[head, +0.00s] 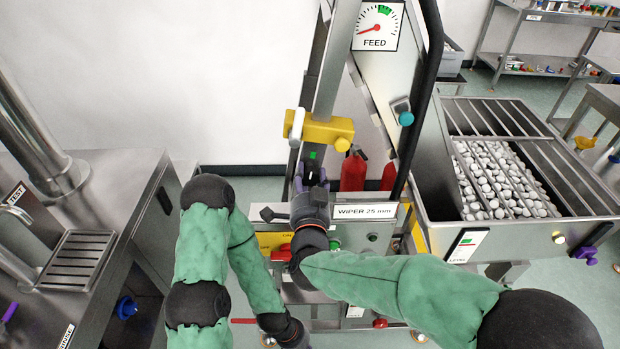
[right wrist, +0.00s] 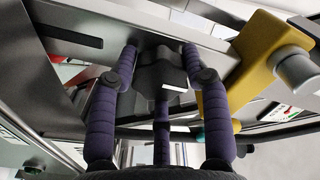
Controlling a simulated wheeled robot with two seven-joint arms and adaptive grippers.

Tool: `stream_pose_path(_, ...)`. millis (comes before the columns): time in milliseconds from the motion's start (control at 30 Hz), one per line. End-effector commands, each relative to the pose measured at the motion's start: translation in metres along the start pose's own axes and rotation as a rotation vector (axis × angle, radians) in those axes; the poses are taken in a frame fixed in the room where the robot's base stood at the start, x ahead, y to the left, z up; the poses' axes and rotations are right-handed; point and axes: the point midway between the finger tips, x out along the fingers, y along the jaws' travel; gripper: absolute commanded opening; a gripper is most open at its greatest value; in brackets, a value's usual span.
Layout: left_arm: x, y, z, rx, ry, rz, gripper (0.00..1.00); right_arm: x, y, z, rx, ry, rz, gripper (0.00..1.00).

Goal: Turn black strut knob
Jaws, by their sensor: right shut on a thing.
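The black strut knob (right wrist: 160,74) sits on the underside of the slanted metal strut in the right wrist view. My right gripper (right wrist: 160,70) has its purple fingers around the knob, two on the sides and one in front, and is shut on it. In the head view my right gripper (head: 311,180) reaches up to the strut, with the dark knob (head: 311,172) partly hidden between the fingers, just below a green mark. My left arm hangs down at bottom centre; its gripper body (head: 294,338) is cut by the lower edge and its fingers are out of frame.
A yellow clamp block (head: 325,130) with a grey knob sits just above my right gripper. A red extinguisher (head: 353,172) stands behind. A hopper (head: 545,220) of white caps is at right, a steel counter (head: 110,190) at left.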

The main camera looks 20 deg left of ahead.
Motion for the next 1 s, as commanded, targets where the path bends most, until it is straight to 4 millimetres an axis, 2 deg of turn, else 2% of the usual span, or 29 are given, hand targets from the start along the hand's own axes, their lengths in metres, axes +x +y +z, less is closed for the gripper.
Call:
stream_pose_path(33, 0.000, 0.000, 0.000, 0.000, 0.000, 0.000, 0.00, -0.002, 0.006, 0.009, -0.008, -0.019, 0.009, 0.50)
stream_pose_path(100, 0.000, 0.000, 0.000, 0.000, 0.000, 0.000, 0.00, -0.002, 0.006, 0.009, -0.008, -0.018, 0.009, 0.70)
stream_pose_path(433, 0.000, 0.000, 0.000, 0.000, 0.000, 0.000, 0.00, -0.001, 0.002, 0.003, -0.004, -0.007, 0.002, 0.71)
stream_pose_path(567, 0.000, 0.000, 0.000, 0.000, 0.000, 0.000, 0.00, -0.008, 0.001, 0.003, -0.003, -0.007, 0.001, 0.71)
stream_pose_path(667, 0.000, 0.000, 0.000, 0.000, 0.000, 0.000, 0.00, -0.021, 0.000, 0.003, -0.004, -0.008, -0.001, 0.71)
stream_pose_path(1000, 0.000, 0.000, 0.000, 0.000, 0.000, 0.000, 0.00, -0.087, 0.000, 0.003, -0.004, -0.010, -0.001, 0.71)
